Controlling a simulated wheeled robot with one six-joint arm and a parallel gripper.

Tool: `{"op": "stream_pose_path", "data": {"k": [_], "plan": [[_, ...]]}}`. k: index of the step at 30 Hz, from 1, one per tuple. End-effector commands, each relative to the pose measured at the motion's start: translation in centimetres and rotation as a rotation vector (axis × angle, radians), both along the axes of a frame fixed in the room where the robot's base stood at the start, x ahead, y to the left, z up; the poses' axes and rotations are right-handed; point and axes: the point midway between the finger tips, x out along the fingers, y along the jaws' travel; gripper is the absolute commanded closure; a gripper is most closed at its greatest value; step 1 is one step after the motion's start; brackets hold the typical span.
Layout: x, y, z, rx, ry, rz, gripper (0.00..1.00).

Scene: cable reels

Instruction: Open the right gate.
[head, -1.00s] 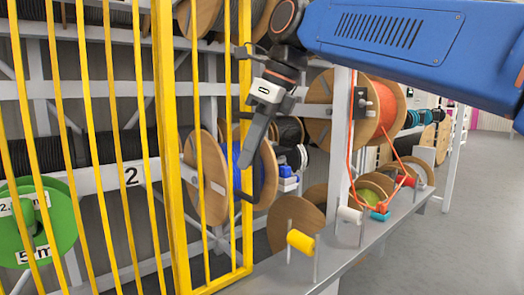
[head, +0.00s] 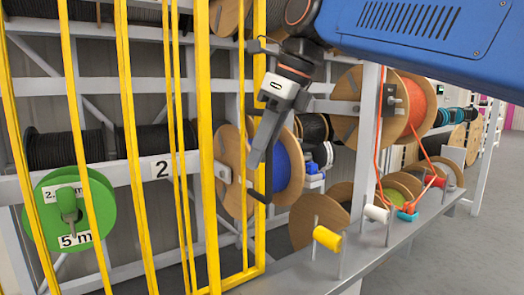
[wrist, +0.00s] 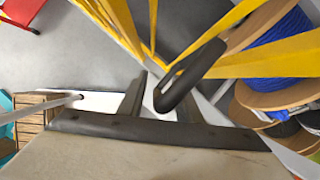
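The right gate (head: 260,235) is a yellow barred panel in front of the shelving, left of centre in the head view. Its yellow bars also show in the wrist view (wrist: 265,62). A dark rounded handle (wrist: 198,70) stands out beside the bars in the wrist view. My gripper (head: 256,160) points down at the gate's right edge. In the wrist view my gripper (wrist: 160,95) has its two dark fingers apart, with the handle's lower end close in front of them. Whether the fingers touch the handle cannot be told. In the head view my gripper hides part of the edge bar.
A blue cable reel (head: 285,165) is just behind the gate's edge. A grey ledge (head: 325,275) with small yellow and white spools lies to the right. Open floor (head: 465,235) lies farther right.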

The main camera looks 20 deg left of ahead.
Motion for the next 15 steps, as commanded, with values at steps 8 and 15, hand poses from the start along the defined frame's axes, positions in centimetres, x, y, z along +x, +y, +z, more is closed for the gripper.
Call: {"op": "stream_pose_path", "data": {"k": [8,15], "plan": [[0.0,-0.3,0.7,0.001,-0.001,0.000,0.69],[0.0,-1.7,4.3,0.001,-0.002,-0.002,0.69]]}}
